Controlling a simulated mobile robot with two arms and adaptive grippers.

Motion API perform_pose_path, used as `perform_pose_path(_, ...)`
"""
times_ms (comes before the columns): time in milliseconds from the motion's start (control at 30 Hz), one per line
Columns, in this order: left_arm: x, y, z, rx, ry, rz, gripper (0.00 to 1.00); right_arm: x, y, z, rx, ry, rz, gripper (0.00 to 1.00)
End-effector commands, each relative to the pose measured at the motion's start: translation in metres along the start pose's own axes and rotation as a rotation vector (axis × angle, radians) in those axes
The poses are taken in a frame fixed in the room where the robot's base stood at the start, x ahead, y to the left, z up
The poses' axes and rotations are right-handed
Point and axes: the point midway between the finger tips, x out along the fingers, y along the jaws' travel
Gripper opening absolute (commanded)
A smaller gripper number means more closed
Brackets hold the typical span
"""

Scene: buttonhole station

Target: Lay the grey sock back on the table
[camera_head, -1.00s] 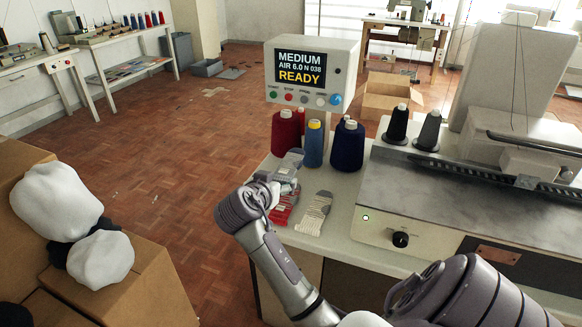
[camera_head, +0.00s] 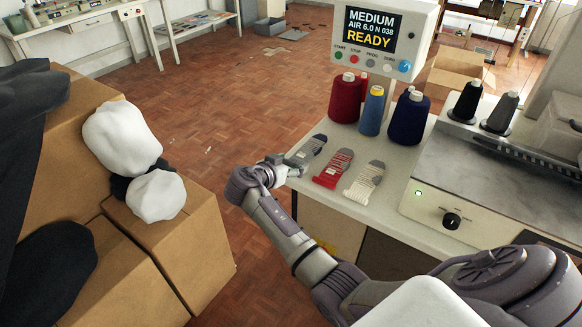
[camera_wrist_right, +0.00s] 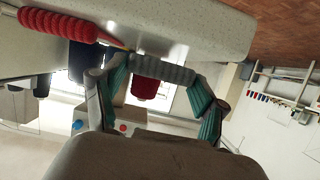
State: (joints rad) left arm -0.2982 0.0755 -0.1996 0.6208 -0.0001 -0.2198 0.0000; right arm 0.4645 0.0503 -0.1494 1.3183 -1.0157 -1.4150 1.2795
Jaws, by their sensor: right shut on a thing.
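The grey sock (camera_head: 309,149) is at the table's left edge, left of the red sock (camera_head: 333,168) and the white-and-grey sock (camera_head: 365,179). My right gripper (camera_head: 283,168) is at its near left end, by the table corner. In the right wrist view, the grey ribbed cuff (camera_wrist_right: 163,70) lies between the teal finger pads of my right gripper (camera_wrist_right: 160,85), which is shut on it. The red ribbed sock (camera_wrist_right: 58,25) shows to the left there. I cannot tell whether the grey sock touches the table. My left gripper is not in view.
The pale table (camera_head: 392,208) holds red, light blue and dark blue yarn cones (camera_head: 408,118) behind the socks. A control box reading READY (camera_head: 381,38) stands above them. The knitting machine (camera_head: 480,185) fills the right. Cardboard boxes with white bundles (camera_head: 122,138) stand at left.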

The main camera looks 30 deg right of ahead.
Motion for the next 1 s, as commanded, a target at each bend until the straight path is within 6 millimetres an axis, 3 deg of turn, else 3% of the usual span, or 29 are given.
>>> perform_pose_path(100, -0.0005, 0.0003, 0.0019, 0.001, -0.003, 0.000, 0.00, 0.0052, 0.0001, 0.0110, -0.001, 0.001, 0.000, 0.44)
perform_pose_path(467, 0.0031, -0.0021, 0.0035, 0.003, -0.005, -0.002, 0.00, 0.0069, 0.0000, 0.0157, 0.002, 0.001, -0.001, 0.44)
perform_pose_path(500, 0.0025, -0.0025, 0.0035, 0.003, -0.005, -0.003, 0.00, 0.0066, 0.0000, 0.0150, 0.002, 0.000, -0.001, 0.75)
perform_pose_path(633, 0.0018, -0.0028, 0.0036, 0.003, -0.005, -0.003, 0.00, 0.0064, 0.0000, 0.0144, 0.001, 0.000, -0.001, 0.97)
perform_pose_path(1000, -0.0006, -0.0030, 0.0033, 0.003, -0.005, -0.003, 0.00, 0.0055, 0.0000, 0.0121, 0.001, 0.001, -0.001, 0.97)
